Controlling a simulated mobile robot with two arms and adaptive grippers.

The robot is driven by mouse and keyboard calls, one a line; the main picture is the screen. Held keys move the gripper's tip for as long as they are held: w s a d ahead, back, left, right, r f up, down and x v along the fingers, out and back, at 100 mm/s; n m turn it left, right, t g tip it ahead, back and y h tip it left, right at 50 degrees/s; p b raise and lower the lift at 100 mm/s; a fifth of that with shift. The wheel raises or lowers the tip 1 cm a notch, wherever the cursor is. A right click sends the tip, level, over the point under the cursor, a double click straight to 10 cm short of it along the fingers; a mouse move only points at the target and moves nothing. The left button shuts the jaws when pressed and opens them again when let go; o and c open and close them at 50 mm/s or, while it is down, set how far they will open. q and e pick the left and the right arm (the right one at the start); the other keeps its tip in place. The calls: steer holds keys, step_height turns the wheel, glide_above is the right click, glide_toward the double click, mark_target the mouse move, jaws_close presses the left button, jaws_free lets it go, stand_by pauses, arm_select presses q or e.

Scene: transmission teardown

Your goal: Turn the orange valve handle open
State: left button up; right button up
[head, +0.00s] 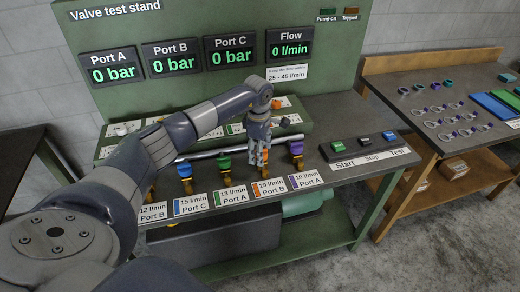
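The valve test stand (340,110) carries a row of valves with coloured handles along a pipe. My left gripper (259,157) points down at the valve over the 19 l/min Port B label (269,188). Small orange patches show at its fingers, so the orange handle there is mostly hidden. I cannot tell whether the fingers are closed on it or only around it. To its left are a green handle (225,162) and a blue handle (185,170); to its right is a purple handle (296,148). My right gripper is not in view.
The displays for Port A (111,67), Port B, Port C and Flow (291,42) all read 0. A Start, Stop and Test button box (363,146) stands right of the valves. A wooden-edged bench (420,95) with small parts is further right. My arm hides the leftmost valve.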

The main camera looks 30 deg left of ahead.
arm_select(q)
steer(key=c, duration=1)
steer(key=shift+c, duration=0.2)
steer(key=shift+n, duration=0.3)
steer(key=n+b, duration=0.1)
steer(key=n, duration=0.2)
steer(key=shift+n, duration=0.3)
steer(key=n+b, duration=0.1)
steer(key=n, duration=0.3)
steer(key=shift+d+n, duration=0.15)
steer(key=shift+n, duration=0.15)
steer(key=n, duration=0.4)
steer(key=shift+g+y, duration=0.3)
steer(key=n, duration=0.5)
steer(key=shift+d+b, duration=0.1)
steer(key=shift+b, duration=0.2)
